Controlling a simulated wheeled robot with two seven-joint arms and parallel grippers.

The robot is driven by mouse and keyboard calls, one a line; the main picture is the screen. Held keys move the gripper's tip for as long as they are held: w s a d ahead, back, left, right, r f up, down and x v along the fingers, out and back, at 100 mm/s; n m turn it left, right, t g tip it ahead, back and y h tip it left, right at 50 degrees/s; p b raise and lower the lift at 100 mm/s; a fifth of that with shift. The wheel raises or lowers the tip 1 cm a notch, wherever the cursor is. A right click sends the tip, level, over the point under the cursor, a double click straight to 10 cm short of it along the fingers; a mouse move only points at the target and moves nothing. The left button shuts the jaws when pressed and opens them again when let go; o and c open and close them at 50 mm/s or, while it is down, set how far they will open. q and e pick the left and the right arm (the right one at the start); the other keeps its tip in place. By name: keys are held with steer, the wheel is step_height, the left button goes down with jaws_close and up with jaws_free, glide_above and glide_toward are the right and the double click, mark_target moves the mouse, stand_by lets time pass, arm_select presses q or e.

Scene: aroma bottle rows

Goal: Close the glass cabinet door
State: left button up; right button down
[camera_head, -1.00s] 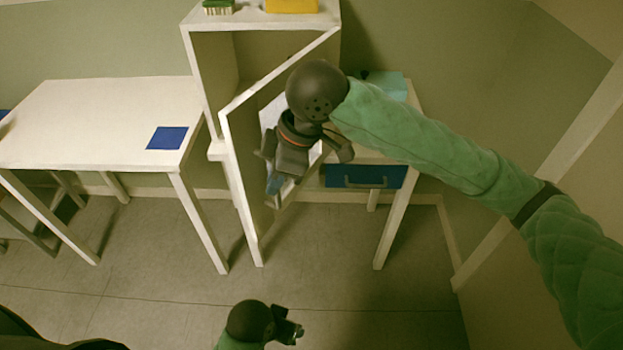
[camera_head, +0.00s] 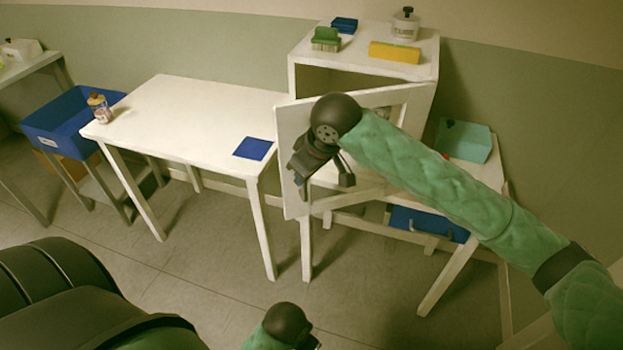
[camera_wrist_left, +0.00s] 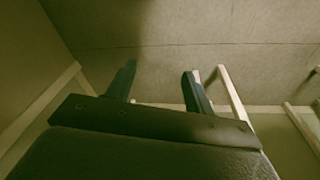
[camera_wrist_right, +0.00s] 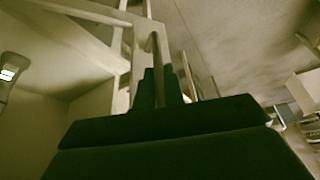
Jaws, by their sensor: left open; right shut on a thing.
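The white-framed glass cabinet door (camera_head: 290,130) stands partly open in the head view, hinged at its right edge. Its free left edge stands out in front of the white cabinet (camera_head: 432,62), and the dark opening shows above it. My right gripper (camera_head: 316,176) is at the door's free-edge side and covers part of it. In the right wrist view its fingers are shut on a slim upright bar (camera_wrist_right: 157,52), which looks like the door handle. My left gripper (camera_wrist_left: 160,82) is open and empty, low over the floor, and only partly shows in the head view (camera_head: 314,343).
A blue bin (camera_head: 65,125) is further left. A brush, yellow block and jar stand on the cabinet. A teal box (camera_head: 466,141) is at right.

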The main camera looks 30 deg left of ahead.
arm_select(q)
step_height(320, 180, down, 20)
steer(key=p, duration=0.4)
steer(key=shift+s+a+r, duration=0.15)
steer(key=shift+s+a, duration=0.25)
steer(key=shift+a, duration=0.05)
arm_select(e)
steer(key=w+a+m+t+h, duration=0.1)
steer(key=w+a+m, duration=0.6)
steer(key=w, duration=0.9)
steer(key=a+t, duration=0.1)
steer(key=a, duration=0.2)
steer(key=shift+w+a+r, duration=0.15)
steer(key=shift+w+r, duration=0.05)
steer(key=shift+w, duration=0.1)
steer(key=shift+w, duration=0.1)
steer(key=c, duration=1.6)
jaws_free()
arm_select(q)
steer(key=shift+w, duration=0.2)
arm_select(e)
steer(key=shift+o, duration=0.6)
steer(key=shift+f, duration=0.1)
arm_select(q)
steer(key=shift+s, duration=0.15)
arm_select(e)
steer(key=shift+h, duration=0.3)
